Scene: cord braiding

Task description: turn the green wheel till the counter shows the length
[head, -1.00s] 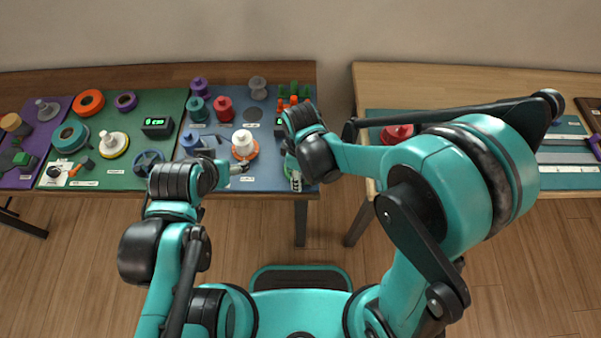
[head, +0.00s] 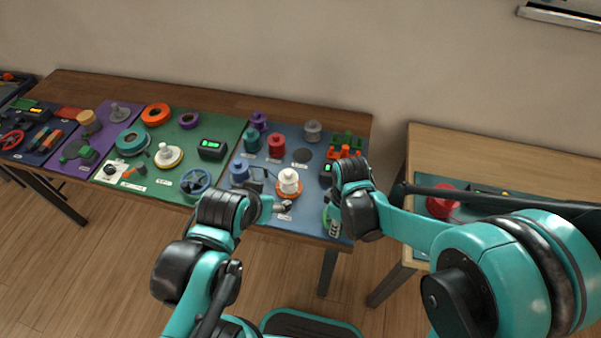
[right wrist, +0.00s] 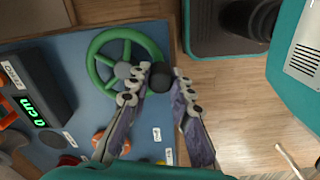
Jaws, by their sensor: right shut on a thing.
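The green wheel (right wrist: 104,48) shows in the right wrist view as a spoked ring with a grey hub, at the edge of the blue mat. My right gripper (right wrist: 160,78) is shut on the dark round knob at the wheel's rim. In the head view my right gripper (head: 334,222) mostly hides the wheel (head: 325,214). The counter (right wrist: 38,88) is a dark box left of the wheel, its lit green display seeming to read 0 cm. My left gripper (head: 284,206) is over the blue mat's front edge, below the white spool; its fingers are too small to judge.
The white spool (head: 289,180) stands on an orange base near my left gripper. Red (head: 277,144), teal and blue spools stand behind. A green mat (head: 225,130) with reels lies to the left. A gap of bare floor separates this table from the pale table (head: 440,145) at right.

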